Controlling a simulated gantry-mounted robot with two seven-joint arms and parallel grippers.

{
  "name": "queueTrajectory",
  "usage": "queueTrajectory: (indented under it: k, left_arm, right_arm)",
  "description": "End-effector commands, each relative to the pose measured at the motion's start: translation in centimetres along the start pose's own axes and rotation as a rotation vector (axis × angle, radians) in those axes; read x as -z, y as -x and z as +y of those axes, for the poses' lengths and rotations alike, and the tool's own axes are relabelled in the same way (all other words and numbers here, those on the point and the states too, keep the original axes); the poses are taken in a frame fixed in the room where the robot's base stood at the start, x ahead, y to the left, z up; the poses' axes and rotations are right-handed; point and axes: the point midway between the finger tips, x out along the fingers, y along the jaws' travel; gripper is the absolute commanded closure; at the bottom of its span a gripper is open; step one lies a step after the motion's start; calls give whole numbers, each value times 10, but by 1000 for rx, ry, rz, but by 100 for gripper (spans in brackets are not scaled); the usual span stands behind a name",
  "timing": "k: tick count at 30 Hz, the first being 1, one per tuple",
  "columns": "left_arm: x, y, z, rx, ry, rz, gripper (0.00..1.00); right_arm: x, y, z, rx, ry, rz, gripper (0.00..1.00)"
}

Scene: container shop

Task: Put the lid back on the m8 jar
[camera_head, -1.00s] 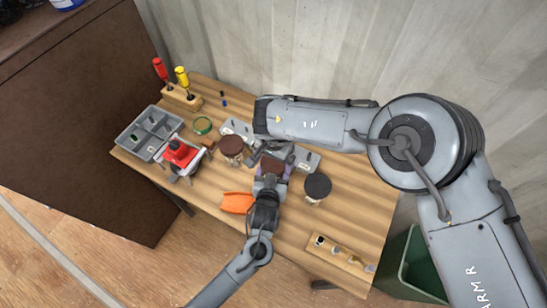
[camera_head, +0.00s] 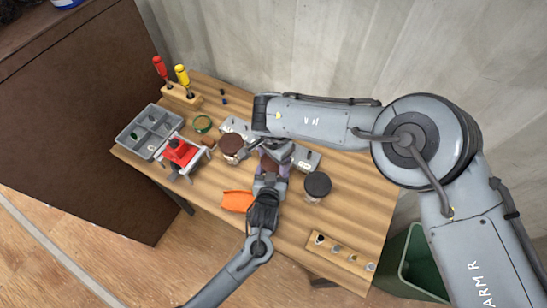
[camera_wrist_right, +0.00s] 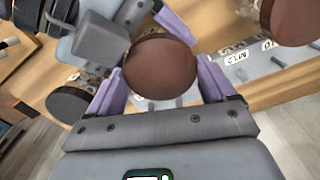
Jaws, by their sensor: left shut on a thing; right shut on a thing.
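A round brown lid (camera_wrist_right: 160,63) sits between the purple fingers of my right gripper (camera_wrist_right: 161,82) in the right wrist view, and the gripper is shut on it. The jar under this lid is hidden, and no m8 label is readable. In the head view my right gripper (camera_head: 272,150) is directly above my left gripper (camera_head: 270,178), mid-bench. The left gripper also shows at upper left in the right wrist view (camera_wrist_right: 100,38). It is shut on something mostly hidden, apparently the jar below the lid. I cannot tell whether the lid is seated.
A brown-lidded jar (camera_head: 231,145) stands left of the grippers and a black-lidded jar (camera_head: 317,186) right. A grey labelled strip (camera_head: 306,159) lies behind. An orange tray (camera_head: 237,201), red clamp-like device (camera_head: 181,153), grey compartment tray (camera_head: 150,132) and wooden rack (camera_head: 343,252) surround them.

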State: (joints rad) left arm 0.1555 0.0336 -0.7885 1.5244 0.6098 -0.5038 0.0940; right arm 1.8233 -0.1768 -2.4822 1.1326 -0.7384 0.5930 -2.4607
Motion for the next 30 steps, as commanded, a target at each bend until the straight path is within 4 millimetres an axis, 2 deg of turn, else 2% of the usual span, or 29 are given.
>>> queueTrajectory:
  k: [1, 2, 4, 14, 24, 30]
  left_arm:
    - [0, 0, 0, 0, 0, -1, 100]
    - [0, 0, 0, 0, 0, -1, 100]
    - [0, 0, 0, 0, 0, -1, 100]
    - [0, 0, 0, 0, 0, -1, 100]
    - [0, 0, 0, 0, 0, -1, 100]
    - [0, 0, 0, 0, 0, -1, 100]
  right_arm:
    - [0, 0, 0, 1, 1, 1, 53]
    - [0, 0, 0, 1, 1, 1, 12]
    - [0, 0, 0, 0, 1, 1, 1]
    - [0, 4, 0, 0, 2, 1, 0]
    - [0, 38, 0, 0, 2, 1, 0]
    - [0, 46, 0, -1, 2, 0, 0]
